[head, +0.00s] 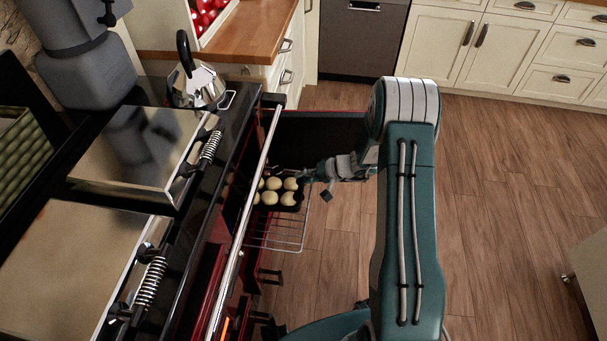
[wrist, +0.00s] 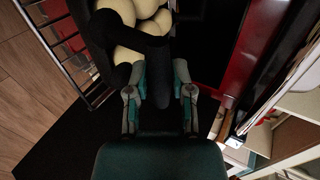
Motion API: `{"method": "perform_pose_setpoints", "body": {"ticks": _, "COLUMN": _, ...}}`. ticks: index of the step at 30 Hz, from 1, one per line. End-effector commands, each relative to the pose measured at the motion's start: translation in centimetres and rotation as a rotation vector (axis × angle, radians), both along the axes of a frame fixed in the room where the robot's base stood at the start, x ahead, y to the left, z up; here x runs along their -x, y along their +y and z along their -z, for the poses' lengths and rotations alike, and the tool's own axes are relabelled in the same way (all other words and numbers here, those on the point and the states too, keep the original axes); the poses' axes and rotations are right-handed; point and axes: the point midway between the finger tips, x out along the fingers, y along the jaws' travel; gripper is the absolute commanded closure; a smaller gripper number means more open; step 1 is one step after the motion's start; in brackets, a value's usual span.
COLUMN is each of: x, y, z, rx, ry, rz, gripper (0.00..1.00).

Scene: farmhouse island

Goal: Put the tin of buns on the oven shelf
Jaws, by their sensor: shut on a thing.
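The dark tin of buns (head: 298,201) holds several pale round buns (head: 270,198). It is at the oven's open front, over the wire oven shelf (head: 277,243), which sticks out of the red range. Part of the tin is hidden behind the range's front rail. I cannot tell whether the tin touches the shelf.
The open oven door (head: 320,128) lies behind my gripper. The range's long front rail (head: 249,190) runs above the oven opening. A kettle (head: 196,85) stands on the range top. The wooden floor (head: 520,200) at the right is clear.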

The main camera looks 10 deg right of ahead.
Motion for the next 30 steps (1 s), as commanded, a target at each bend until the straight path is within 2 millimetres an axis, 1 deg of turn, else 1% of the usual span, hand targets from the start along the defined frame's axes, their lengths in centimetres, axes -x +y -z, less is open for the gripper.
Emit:
{"method": "perform_pose_setpoints", "body": {"ticks": 12, "x": 0.0, "y": 0.0, "z": 4.0, "rx": -0.001, "ry": 0.0, "rz": 0.0, "gripper": 1.0}}
{"method": "perform_pose_setpoints", "body": {"ticks": 18, "x": 0.0, "y": 0.0, "z": 5.5, "rx": 0.0, "ry": -0.001, "rz": -0.001, "gripper": 1.0}}
{"method": "perform_pose_setpoints", "body": {"ticks": 23, "x": 0.0, "y": 0.0, "z": 6.1, "rx": 0.0, "ry": -0.001, "rz": -0.002, "gripper": 1.0}}
{"method": "perform_pose_setpoints", "body": {"ticks": 30, "x": 0.0, "y": 0.0, "z": 6.2, "rx": 0.001, "ry": 0.0, "rz": -0.001, "gripper": 1.0}}
